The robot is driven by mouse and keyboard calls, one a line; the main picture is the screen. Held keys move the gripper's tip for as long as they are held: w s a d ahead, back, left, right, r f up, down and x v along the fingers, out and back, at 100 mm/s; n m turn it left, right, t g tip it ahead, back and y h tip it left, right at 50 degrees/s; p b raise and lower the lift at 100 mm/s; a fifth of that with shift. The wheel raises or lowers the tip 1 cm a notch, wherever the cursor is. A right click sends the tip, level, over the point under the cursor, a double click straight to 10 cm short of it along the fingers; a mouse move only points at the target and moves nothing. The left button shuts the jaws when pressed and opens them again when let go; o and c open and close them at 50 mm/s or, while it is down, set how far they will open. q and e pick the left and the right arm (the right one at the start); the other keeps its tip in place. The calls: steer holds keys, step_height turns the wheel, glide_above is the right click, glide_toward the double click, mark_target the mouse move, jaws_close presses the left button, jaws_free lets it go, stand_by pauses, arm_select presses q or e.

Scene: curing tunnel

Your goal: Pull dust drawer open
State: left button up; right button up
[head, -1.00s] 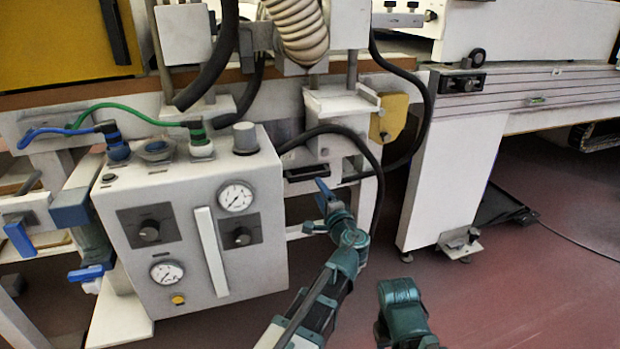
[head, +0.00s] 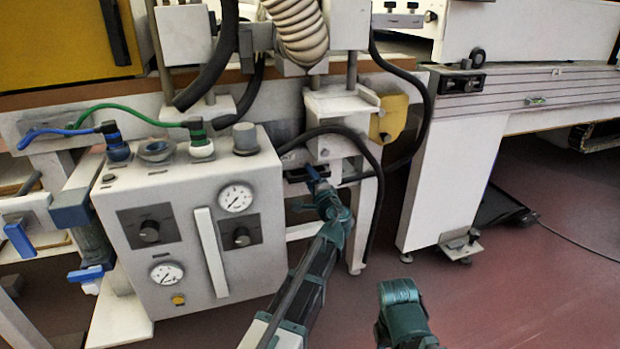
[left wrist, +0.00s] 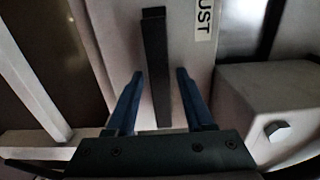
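The dust drawer (left wrist: 180,50) has a pale front with a partly visible label reading "UST" and a long black bar handle (left wrist: 155,70). In the head view the drawer (head: 291,160) sits under the machine, right of the grey control box, its front partly hidden by my left gripper (head: 313,178). In the left wrist view my left gripper (left wrist: 159,74) is open, its two blue fingers apart on either side of the handle. I see no finger touching the handle; how deep the fingers reach is unclear. My right gripper is not in view.
A grey control box (head: 265,260) with gauges stands close left of my left arm. A black hose (head: 375,170) loops around the drawer area, and a white leg panel (head: 452,185) stands to the right. The reddish floor in front is clear.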

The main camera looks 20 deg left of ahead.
arm_select(q)
jaws_close()
stand_by(1.2)
